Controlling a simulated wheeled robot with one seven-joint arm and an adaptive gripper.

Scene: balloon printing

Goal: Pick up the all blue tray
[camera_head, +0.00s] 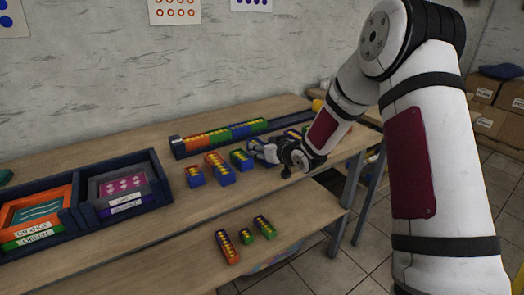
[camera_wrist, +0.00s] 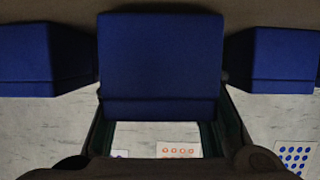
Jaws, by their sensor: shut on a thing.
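My gripper (camera_head: 262,150) is at the row of small trays on the table. In the wrist view its two dark fingers (camera_wrist: 162,112) stand on either side of a plain blue tray (camera_wrist: 160,60), shut on it. Only blue faces of this tray show; in the head view my gripper hides most of it. Other blue-faced trays flank it, one at the left (camera_wrist: 40,58) and one at the right (camera_wrist: 272,60), each close beside it.
On the table are an orange-and-blue tray (camera_head: 219,170), a green-and-blue tray (camera_head: 241,160) and a long dark rack (camera_head: 176,146) of coloured trays. Dark bins (camera_head: 88,214) stand at the left. Several trays lie on the lower shelf, including an orange one (camera_head: 227,248).

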